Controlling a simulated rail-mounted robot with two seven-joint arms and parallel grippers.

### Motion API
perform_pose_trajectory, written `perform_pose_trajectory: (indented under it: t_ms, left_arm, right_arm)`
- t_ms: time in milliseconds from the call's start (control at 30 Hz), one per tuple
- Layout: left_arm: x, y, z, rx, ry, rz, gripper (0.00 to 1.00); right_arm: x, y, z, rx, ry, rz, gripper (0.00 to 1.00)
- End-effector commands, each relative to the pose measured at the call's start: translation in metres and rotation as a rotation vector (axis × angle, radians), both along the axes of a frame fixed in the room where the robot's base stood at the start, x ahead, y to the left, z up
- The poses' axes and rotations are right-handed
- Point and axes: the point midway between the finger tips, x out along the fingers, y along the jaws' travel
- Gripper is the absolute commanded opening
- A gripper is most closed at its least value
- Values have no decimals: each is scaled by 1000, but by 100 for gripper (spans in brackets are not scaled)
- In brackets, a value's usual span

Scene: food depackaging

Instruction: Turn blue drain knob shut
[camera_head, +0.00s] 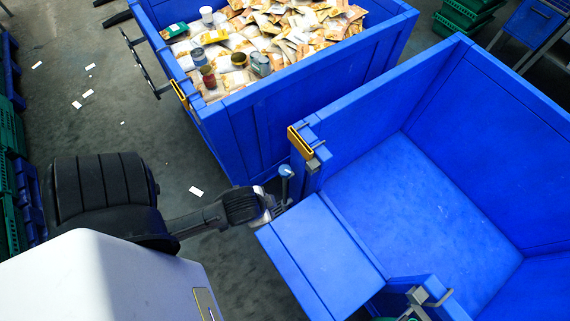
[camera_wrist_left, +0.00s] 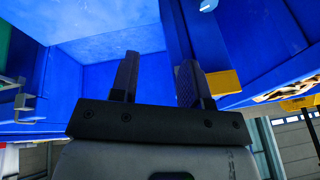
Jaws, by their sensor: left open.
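A small round blue knob (camera_head: 285,171) sits on a thin grey stem beside the front corner post of the empty blue bin. I take it to be the drain knob. My left gripper (camera_head: 281,204) is just below it in the head view, close to the stem; I cannot tell whether they touch. In the left wrist view my left gripper (camera_wrist_left: 157,82) has its two dark fingers apart, with nothing seen between them. My right gripper is not in view.
The empty blue bin (camera_head: 440,215) has its front flap (camera_head: 320,255) folded outward beside my left gripper. A yellow-edged latch (camera_head: 301,142) is on its corner post. Behind stands a blue bin (camera_head: 250,130) full of packaged food. Paper scraps (camera_head: 195,191) lie on the floor.

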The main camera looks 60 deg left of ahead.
Motion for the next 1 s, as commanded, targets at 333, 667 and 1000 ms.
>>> perform_pose_trajectory:
  t_ms: [333,667,1000]
  left_arm:
    - [12,44,-134,173,-58,18,42]
    - [33,102,-228,443,-175,11,42]
    - [76,162,-257,974,-420,-172,42]
  right_arm:
    - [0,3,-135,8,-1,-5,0]
    - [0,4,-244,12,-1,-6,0]
    - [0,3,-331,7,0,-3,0]
